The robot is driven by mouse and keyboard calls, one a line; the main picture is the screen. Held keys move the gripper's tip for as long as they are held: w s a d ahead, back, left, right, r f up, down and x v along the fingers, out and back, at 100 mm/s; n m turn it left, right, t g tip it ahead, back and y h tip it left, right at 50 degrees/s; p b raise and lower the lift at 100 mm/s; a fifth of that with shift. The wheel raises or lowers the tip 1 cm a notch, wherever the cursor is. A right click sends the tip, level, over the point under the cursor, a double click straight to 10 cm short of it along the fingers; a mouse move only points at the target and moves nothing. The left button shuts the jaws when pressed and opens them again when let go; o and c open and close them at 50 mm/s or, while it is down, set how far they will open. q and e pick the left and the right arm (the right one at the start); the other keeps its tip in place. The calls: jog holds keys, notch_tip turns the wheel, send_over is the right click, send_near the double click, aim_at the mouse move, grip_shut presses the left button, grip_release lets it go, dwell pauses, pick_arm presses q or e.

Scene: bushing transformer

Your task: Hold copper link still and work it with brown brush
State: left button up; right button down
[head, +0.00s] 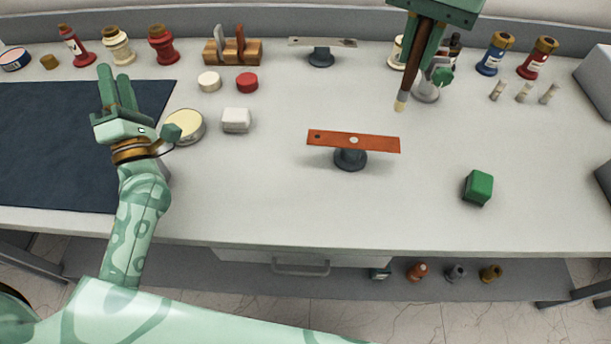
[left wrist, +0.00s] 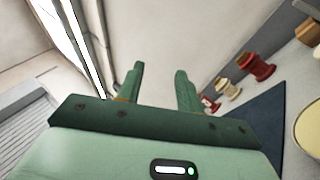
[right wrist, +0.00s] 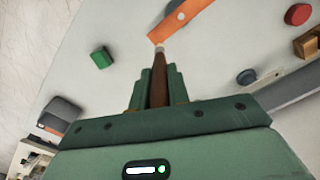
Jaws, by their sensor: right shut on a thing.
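The copper link (head: 368,142) is a flat orange bar with holes, resting across a dark round stand (head: 350,160) in the middle of the table. It also shows in the right wrist view (right wrist: 180,20). My right gripper (head: 430,35) is shut on the brown brush (head: 416,55) and holds it with its pale tip down, above the table behind and to the right of the link. The brush also shows in the right wrist view (right wrist: 158,80). My left gripper (head: 117,88) is open and empty over the dark mat at the left, apart from the link.
A green block (head: 478,188) lies right of the link. A white block (head: 236,120) and a round tin (head: 186,127) lie to its left. A grey bar on a stand (head: 322,50), a wooden rack (head: 232,52) and bottles line the back. The table in front of the link is clear.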

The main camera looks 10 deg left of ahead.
pick_arm(q)
jog(key=s+d+f+t+h, duration=0.15)
jog(key=d+h, duration=0.35)
jog(key=d, duration=0.6)
jog(key=d+f+t+h, duration=0.15)
jog(key=d+h, duration=0.35)
jog(key=d, duration=0.6)
jog(key=n+g+h, duration=0.4)
jog(key=n+g, duration=0.3)
jog(key=n, duration=1.6)
send_near(322, 134)
jog(key=shift+s+a+f, duration=0.1)
jog(key=shift+s+a, duration=0.05)
jog(key=shift+s, duration=0.6)
jog(key=shift+w+f, duration=0.1)
jog(key=shift+w, duration=0.15)
jog(key=w, duration=0.7)
jog(key=w+d+f, duration=0.1)
jog(key=w, duration=0.3)
jog(key=shift+w+d, duration=0.1)
jog(key=shift+w, duration=0.05)
grip_shut()
